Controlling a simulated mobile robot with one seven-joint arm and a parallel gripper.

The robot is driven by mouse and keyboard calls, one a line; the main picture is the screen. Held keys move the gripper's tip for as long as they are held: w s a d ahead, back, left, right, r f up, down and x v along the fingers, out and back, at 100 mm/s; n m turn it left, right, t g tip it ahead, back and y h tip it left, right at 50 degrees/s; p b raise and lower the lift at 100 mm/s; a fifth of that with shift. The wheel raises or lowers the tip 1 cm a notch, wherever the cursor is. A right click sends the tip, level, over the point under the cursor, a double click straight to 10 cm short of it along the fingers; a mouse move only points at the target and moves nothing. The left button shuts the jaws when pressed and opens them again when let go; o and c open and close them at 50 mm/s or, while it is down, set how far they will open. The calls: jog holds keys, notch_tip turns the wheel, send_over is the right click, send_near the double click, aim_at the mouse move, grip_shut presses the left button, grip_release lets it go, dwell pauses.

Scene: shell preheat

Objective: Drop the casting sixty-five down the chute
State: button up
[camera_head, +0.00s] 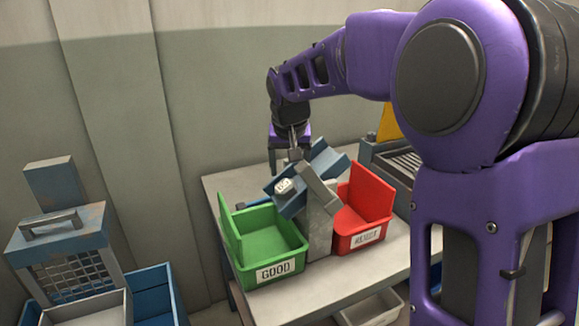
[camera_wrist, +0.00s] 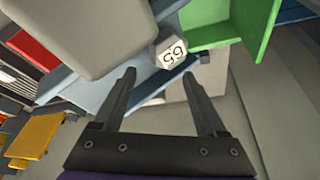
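The pale, many-sided casting (camera_head: 284,187) sits at the lower left end of the tilted blue chute (camera_head: 328,162), above the green bin. In the wrist view the casting (camera_wrist: 171,53) shows a dark number that reads as 65, upside down. My gripper (camera_head: 296,154) is above and behind the chute, pointing down. In the wrist view my gripper (camera_wrist: 160,76) has its two fingers apart with nothing held between them. The casting lies beyond the fingertips, apart from them. The casting's underside is hidden.
The green GOOD bin (camera_head: 266,245) and red reject bin (camera_head: 369,197) stand on the grey table (camera_head: 330,285), either side of a grey post (camera_head: 320,226). A machine with a roller bed (camera_head: 400,160) stands at the right. Blue crates and a grey bin are at the left.

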jog(key=shift+o, duration=1.3)
jog(key=p+v, duration=0.3)
jog(key=v, duration=1.4)
jog(key=shift+r, duration=0.25)
jog(key=shift+s+a, duration=0.1)
jog(key=shift+s, duration=0.05)
